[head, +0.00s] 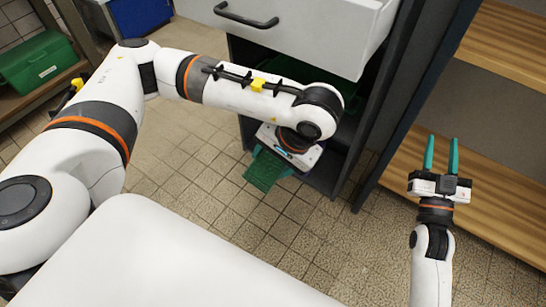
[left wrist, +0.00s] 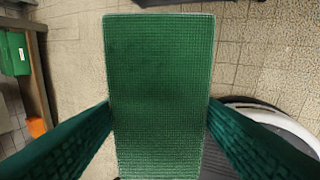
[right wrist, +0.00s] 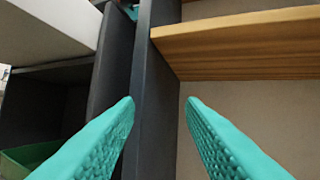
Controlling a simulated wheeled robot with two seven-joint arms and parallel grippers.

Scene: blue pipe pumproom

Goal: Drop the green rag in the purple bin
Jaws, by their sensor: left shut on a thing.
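The green rag (head: 263,172) is a flat textured rectangle hanging over the tiled floor in front of the cabinet. It fills the middle of the left wrist view (left wrist: 160,75). My left gripper (head: 270,160) is shut on the rag, with a teal finger on each side of it. My right gripper (head: 441,140) is open and empty in front of the wooden shelves, and its two fingers stand apart in the right wrist view (right wrist: 158,100). I see no clearly purple bin; a blue container (head: 140,15) stands at the top left of the head view.
A dark cabinet with a white drawer (head: 300,30) stands ahead, close to my left arm. Wooden shelves (head: 500,210) are at the right. A green case (head: 38,62) sits on a rack at the left. Tiled floor (head: 190,160) is clear between the rack and cabinet.

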